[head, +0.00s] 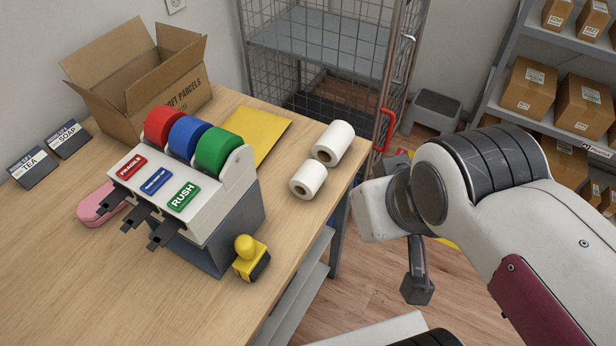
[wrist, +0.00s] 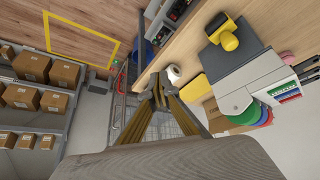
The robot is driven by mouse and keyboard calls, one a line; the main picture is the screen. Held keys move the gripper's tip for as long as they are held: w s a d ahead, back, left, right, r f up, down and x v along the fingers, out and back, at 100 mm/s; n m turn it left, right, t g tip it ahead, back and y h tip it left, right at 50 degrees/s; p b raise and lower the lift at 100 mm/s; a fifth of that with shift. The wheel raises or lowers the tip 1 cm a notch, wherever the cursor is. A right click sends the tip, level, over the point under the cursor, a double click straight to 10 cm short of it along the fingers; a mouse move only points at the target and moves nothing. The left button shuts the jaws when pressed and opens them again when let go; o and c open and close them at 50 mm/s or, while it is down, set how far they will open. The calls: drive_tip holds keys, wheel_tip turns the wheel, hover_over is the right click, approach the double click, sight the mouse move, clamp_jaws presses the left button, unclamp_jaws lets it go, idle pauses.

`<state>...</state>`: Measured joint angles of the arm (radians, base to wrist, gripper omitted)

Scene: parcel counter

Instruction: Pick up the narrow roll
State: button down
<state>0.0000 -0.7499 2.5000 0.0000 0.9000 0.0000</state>
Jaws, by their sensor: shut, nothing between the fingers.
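Two white rolls lie on the counter near its right edge in the head view. The front one (head: 308,180) looks shorter and so the narrower; the back one (head: 334,143) looks longer. They lie close together, with their hollow ends facing the front left. In the wrist view a white roll (wrist: 174,72) shows just beyond the fingers; I cannot tell which roll it is. My gripper (head: 417,290) hangs off the right side of the counter, over the floor, apart from both rolls. Its fingers (wrist: 159,88) are shut and empty in the wrist view.
A tape dispenser (head: 230,227) with red, blue and green rolls stands left of the white rolls. A yellow stamp (head: 250,258) is in front of it. A yellow envelope (head: 262,133) lies behind. A wire cage (head: 310,55) and parcel shelves (head: 560,45) stand beyond the counter.

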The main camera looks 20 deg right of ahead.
drive_tip(key=c, duration=0.9)
unclamp_jaws()
